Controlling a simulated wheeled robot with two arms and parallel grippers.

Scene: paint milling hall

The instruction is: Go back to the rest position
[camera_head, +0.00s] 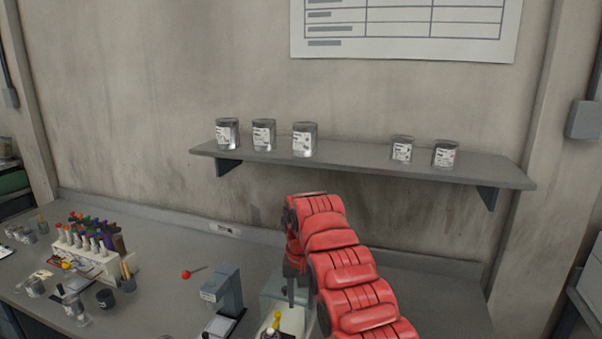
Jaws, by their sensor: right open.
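My right arm, red and segmented, reaches in from the bottom right and bends down at its far end. My right gripper (291,287) hangs below that bend, pointing down over the bench. It is small and dark here and partly hidden by my arm. It is open, and I see nothing held in it. It is just above a pale box-shaped item (272,303) on the bench; I cannot tell whether they touch. My left gripper is not in view.
A wall shelf (360,164) bears several labelled tins, with a gap in the row. The bench (165,255) holds a rack of colored-capped tubes (130,265), small pots, a red-ended tool (187,274) and a grey stand device (225,290). Small bottles (274,322) stand near the gripper.

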